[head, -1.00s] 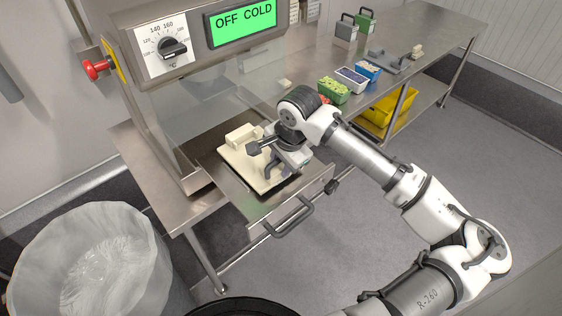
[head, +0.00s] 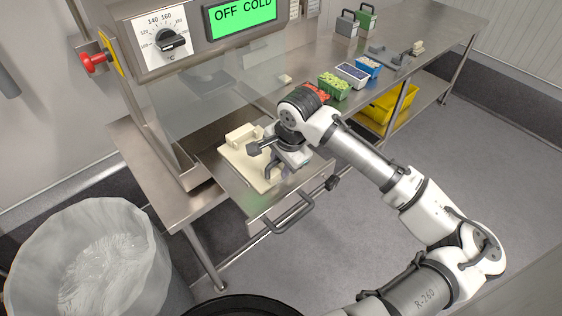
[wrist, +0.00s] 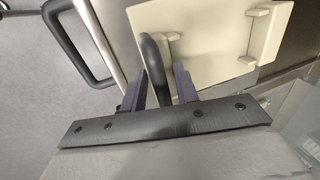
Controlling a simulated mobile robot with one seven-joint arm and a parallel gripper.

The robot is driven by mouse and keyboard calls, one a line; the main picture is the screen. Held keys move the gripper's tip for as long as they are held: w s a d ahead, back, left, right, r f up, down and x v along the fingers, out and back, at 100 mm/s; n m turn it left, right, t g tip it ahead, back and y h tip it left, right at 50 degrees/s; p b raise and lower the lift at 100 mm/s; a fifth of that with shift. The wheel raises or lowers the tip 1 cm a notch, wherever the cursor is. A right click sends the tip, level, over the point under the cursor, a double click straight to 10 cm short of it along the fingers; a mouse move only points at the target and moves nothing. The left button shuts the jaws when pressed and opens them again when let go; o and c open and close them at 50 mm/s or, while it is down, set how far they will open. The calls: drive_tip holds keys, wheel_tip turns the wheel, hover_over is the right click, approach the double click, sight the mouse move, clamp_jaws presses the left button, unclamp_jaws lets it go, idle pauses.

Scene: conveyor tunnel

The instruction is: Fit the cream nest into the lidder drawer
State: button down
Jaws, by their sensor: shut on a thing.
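The cream nest (head: 240,152) is a flat plate with raised blocks. It lies over the pulled-out steel lidder drawer (head: 296,192) in the head view; I cannot tell whether it is fully seated or slightly raised. The nest also fills the top of the wrist view (wrist: 207,40). My gripper (head: 275,170) is over the nest's front right part, shut on its dark curved handle (wrist: 151,50). The fingers (wrist: 160,85) stand on either side of that handle in the wrist view. The gripper hides the nest's right side.
The drawer's bar handle (head: 288,218) sticks out in front. The lidder display (head: 240,17) reads OFF COLD, beside a dial (head: 171,41) and red stop button (head: 94,61). Filled punnets (head: 333,86) stand on the bench at the right. A lined bin (head: 85,255) is at front left.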

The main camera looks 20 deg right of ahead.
drive_tip(key=c, duration=1)
unclamp_jaws()
drive_tip(key=shift+o, duration=0.2)
drive_tip(key=b+v, duration=0.2)
drive_tip(key=v, duration=1.2)
drive_tip(key=shift+s+f, duration=0.1)
